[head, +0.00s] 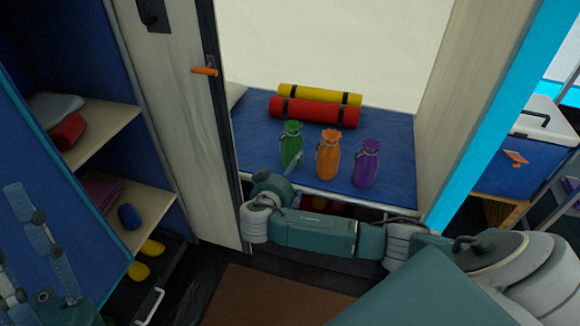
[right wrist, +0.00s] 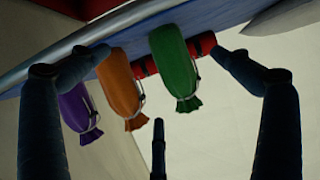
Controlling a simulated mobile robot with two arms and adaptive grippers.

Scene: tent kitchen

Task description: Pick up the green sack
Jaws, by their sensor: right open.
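The green sack (head: 291,143) stands upright on the blue padded shelf, leftmost of three tied sacks in the head view. My right gripper (head: 286,176) is just in front of its lower part, and one finger overlaps it in that view. In the right wrist view, which looks upside down, the green sack (right wrist: 175,60) lies between the spread fingers of my right gripper (right wrist: 162,75), nearer the right finger. The gripper is open, with no clear contact visible. My left gripper (head: 30,250) is partly in view at the lower left, away from the sacks; its opening is unclear.
An orange sack (head: 328,154) and a purple sack (head: 366,163) stand right of the green one. Red and yellow rolls (head: 315,112) lie behind. A wooden door panel (head: 185,110) borders the shelf (head: 395,130) at left. A blue cooler (head: 525,150) stands at right.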

